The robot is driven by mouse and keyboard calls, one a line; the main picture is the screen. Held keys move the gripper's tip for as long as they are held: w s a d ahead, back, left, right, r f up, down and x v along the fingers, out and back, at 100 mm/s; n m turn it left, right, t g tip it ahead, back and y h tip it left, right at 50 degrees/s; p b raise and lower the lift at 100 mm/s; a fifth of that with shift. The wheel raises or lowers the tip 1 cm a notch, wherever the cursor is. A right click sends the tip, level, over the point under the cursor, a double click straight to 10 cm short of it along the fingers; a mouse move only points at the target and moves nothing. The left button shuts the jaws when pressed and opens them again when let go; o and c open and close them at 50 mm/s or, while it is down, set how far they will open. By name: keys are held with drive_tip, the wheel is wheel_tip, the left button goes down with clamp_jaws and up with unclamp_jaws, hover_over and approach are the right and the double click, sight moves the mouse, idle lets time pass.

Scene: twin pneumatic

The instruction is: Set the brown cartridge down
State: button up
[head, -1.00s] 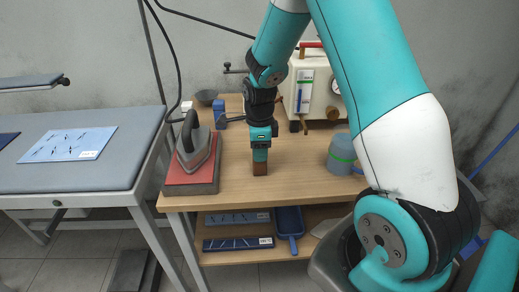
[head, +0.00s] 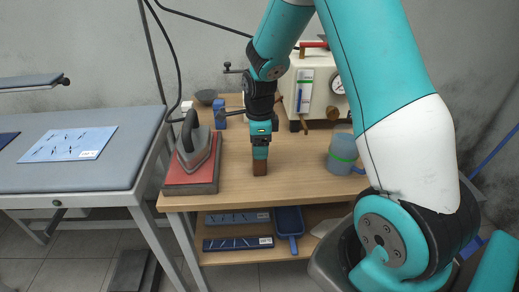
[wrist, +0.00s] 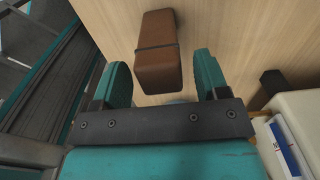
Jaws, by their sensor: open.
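The brown cartridge (head: 260,168) stands on the wooden worktop, right of the iron and below my gripper. My gripper (head: 260,156) points down over it in the head view. In the wrist view my gripper (wrist: 163,70) is open, with a teal finger on each side. The brown cartridge (wrist: 158,38) shows beyond and between the fingertips, with a dark band around it. Gaps show between it and both fingers, and nothing is held. The head view does not clearly show the fingers.
A grey iron (head: 195,148) rests on a red-topped block (head: 190,185) to the left. A cream machine with a gauge (head: 312,92) is behind. Bare worktop (head: 292,178) lies between cartridge and cup.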

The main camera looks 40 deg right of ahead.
wheel_tip(320, 180, up, 10)
drive_tip(key=shift+f, duration=0.2)
drive_tip(key=shift+a+r, duration=0.25)
drive_tip(key=shift+r, duration=0.05)
drive_tip(key=s+a+r+n+y, duration=0.2)
drive_tip(key=s+a+r+n, duration=0.1)
drive_tip(key=s+a+n, duration=0.8)
drive_tip(key=s+a+r+n+y, duration=0.2)
drive_tip(key=s+a+r+n, duration=0.2)
drive_tip(key=s+a+n, duration=0.7)
drive_tip(key=n, duration=1)
drive_tip(key=shift+s+r, duration=0.2)
